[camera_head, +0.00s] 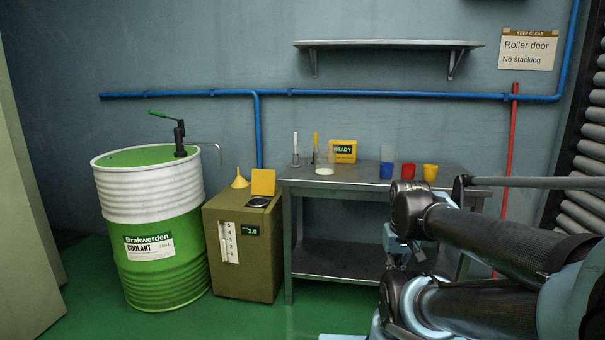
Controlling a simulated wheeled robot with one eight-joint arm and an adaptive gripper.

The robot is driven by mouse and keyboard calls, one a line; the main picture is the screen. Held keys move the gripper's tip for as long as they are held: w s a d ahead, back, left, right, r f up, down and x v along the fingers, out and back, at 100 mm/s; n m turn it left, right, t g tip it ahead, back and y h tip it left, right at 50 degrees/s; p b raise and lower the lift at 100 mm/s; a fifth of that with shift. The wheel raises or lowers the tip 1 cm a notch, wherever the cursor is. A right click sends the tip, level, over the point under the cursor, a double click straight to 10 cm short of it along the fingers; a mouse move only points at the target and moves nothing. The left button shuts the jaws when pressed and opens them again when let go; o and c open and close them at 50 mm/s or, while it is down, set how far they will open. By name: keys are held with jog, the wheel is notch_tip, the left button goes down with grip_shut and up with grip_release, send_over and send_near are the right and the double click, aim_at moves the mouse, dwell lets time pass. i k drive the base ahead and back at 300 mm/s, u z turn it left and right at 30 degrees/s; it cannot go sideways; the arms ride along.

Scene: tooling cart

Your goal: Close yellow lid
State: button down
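The yellow lid (263,182) is a small square flap standing upright, open, at the back of the top of an olive box (242,260). The box front has a white level scale and a small display reading about 3.0. My arm comes in from the right, well away from the lid. I cannot make out my gripper or its fingers among the arm links.
A yellow funnel (240,179) stands on the box, left of the lid. A green and white coolant drum (153,225) with a pump stands close on the left. Green floor lies in front.

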aim_at(263, 180)
jog(key=z, duration=0.55)
jog(key=k, duration=0.7)
jog(key=z, duration=0.5)
jog(key=i, duration=0.5)
jog(key=u, duration=0.75)
jog(key=i, duration=1.05)
jog(key=u, duration=1)
jog(key=i, duration=0.85)
jog(key=u, duration=0.3)
